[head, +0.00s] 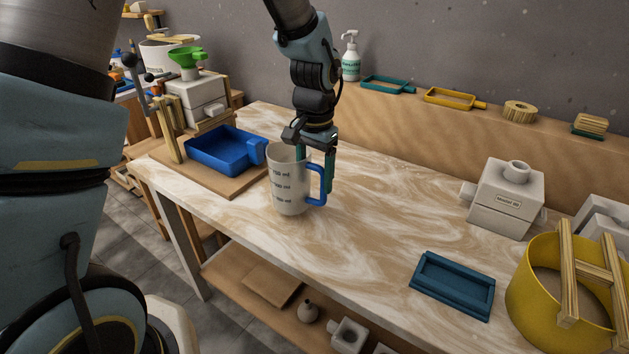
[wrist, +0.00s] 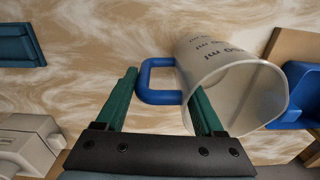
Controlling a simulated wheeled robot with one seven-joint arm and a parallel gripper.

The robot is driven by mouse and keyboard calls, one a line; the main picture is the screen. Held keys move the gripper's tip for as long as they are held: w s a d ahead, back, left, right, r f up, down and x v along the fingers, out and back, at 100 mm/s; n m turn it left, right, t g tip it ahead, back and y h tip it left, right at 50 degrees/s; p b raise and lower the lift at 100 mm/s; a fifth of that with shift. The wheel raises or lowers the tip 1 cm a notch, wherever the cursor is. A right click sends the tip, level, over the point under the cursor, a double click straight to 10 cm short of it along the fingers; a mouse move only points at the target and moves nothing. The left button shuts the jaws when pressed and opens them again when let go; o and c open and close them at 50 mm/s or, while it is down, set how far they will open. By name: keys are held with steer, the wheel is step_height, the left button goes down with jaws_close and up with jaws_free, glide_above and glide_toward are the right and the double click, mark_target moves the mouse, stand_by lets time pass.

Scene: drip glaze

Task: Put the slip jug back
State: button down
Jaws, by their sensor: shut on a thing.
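The slip jug (head: 288,187) is a white measuring jug with dark millilitre marks and a blue handle (head: 319,184). It appears upright at the left part of the marbled table; I cannot tell whether its base touches the top. My gripper (head: 316,172) comes down from above on the handle side, its green fingers shut on the jug. In the wrist view the jug (wrist: 236,85) has its open mouth toward the camera and looks empty. One finger of my gripper (wrist: 165,105) is by the handle, the other at the jug's wall, partly hidden.
A blue tray (head: 222,150) on a wooden board stands close left of the jug. A teal tray (head: 452,284), a white mould (head: 505,198) and a yellow bucket (head: 545,305) with wooden slats stand to the right. The table's middle (head: 370,225) is clear. A back ledge holds small trays.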

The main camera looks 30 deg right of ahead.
steer(key=shift+f, duration=1.05)
jaws_free()
step_height(320, 180, up, 12)
steer(key=shift+s+a+r+b, duration=0.1)
steer(key=shift+b, duration=0.7)
steer(key=w+a+f+n, duration=0.2)
steer(key=w+a+n, duration=0.1)
steer(key=a, duration=0.7)
steer(key=w+a+f+n, duration=0.1)
steer(key=w+a+n, duration=0.2)
steer(key=a, duration=0.6)
steer(key=s+a+f+n, duration=0.1)
steer(key=a+n, duration=0.1)
steer(key=a, duration=0.5)
steer(key=s+a+f+n+t, duration=0.1)
steer(key=s+a+n, duration=0.1)
steer(key=a, duration=0.5)
steer(key=shift+s+a+f+n, duration=0.15)
steer(key=shift+s+f+n, duration=0.15)
steer(key=shift+n, duration=0.4)
